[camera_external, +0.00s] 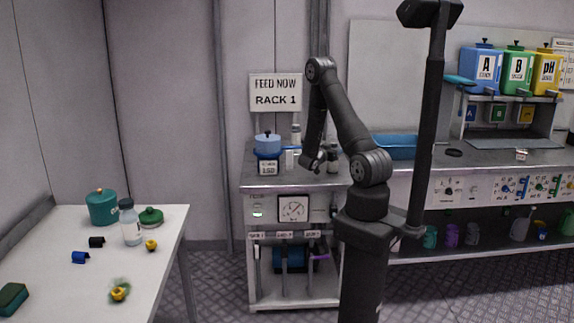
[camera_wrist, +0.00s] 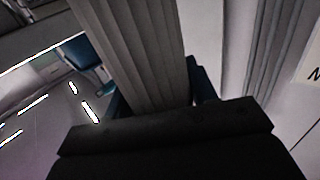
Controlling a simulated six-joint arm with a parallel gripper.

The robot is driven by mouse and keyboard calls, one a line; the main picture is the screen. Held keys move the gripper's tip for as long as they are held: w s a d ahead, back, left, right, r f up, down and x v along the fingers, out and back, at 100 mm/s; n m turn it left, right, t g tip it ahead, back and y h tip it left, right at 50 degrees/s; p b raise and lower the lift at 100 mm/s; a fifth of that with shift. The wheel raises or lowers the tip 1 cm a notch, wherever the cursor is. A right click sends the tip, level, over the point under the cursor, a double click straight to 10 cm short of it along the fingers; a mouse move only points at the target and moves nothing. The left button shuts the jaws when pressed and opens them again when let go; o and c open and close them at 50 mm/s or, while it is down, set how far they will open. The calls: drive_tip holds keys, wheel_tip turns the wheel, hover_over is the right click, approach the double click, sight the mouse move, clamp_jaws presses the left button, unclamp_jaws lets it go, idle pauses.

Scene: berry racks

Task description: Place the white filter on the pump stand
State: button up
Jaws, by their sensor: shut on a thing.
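In the wrist view a tall, pale, ribbed piece, which looks like the white filter (camera_wrist: 135,50), rises between the blue-tinted fingers of my gripper (camera_wrist: 158,95). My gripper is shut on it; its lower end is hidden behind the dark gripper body. In the external view my gripper (camera_external: 313,161) is low over the top of the pump stand (camera_external: 292,180), a grey cart with a round gauge on its front. Small white pieces (camera_external: 290,158) show beside the gripper there, too small to tell which is the filter. I cannot tell whether the filter touches the stand.
A blue pot (camera_external: 267,142) stands on the stand's left side, and dark bottles (camera_external: 333,157) stand close right of my gripper. A sign (camera_external: 276,92) hangs behind. The white table (camera_external: 60,250) at left holds a teal pot, bottle and small parts. A blue tray (camera_external: 398,146) sits right.

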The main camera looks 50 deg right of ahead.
drive_tip(key=shift+r, duration=0.15)
drive_tip(key=shift+r, duration=0.55)
wheel_tip(320, 180, up, 2)
drive_tip(key=shift+r, duration=0.2)
drive_tip(key=s+d+r, duration=0.3)
drive_tip(key=s+r, duration=0.4)
drive_tip(key=s, duration=0.4)
drive_tip(key=shift+d, duration=0.4)
drive_tip(key=shift+r, duration=0.1)
